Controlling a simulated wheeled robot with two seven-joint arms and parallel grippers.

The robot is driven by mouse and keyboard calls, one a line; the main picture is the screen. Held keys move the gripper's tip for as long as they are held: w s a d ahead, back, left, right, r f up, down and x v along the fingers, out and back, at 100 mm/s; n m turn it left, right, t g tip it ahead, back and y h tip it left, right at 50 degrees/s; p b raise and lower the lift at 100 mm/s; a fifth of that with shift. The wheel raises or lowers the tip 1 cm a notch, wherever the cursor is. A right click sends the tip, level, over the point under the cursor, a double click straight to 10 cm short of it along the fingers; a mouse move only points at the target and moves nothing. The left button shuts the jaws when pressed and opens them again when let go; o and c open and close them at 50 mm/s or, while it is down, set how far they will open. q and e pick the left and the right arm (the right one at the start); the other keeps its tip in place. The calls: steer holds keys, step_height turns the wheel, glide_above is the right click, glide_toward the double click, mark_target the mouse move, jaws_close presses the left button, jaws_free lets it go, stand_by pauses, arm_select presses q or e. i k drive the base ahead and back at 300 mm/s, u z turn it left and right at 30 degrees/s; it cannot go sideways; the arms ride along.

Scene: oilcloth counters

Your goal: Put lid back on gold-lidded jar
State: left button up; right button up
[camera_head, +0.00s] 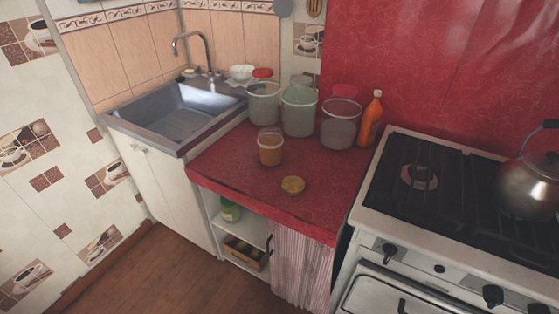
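A small clear jar (270,150) with orange-brown contents stands upright on the red counter, its top uncovered. A round gold lid (293,186) lies flat on the counter in front of the jar and a little to its right, apart from it, near the counter's front edge. Neither of my grippers shows in the head view, so I cannot see their state or where they are.
Several large jars (299,112) and an orange bottle (371,120) stand behind on the red counter (235,168). A sink (180,112) lies left, a stove (435,190) with a kettle (530,175) right. The counter around the lid is clear.

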mark_target(270, 141)
steer(key=k, duration=0.65)
steer(key=u, duration=0.55)
steer(key=i, duration=0.4)
steer(key=u, duration=0.55)
steer(key=i, duration=1.2)
steer(key=z, duration=0.75)
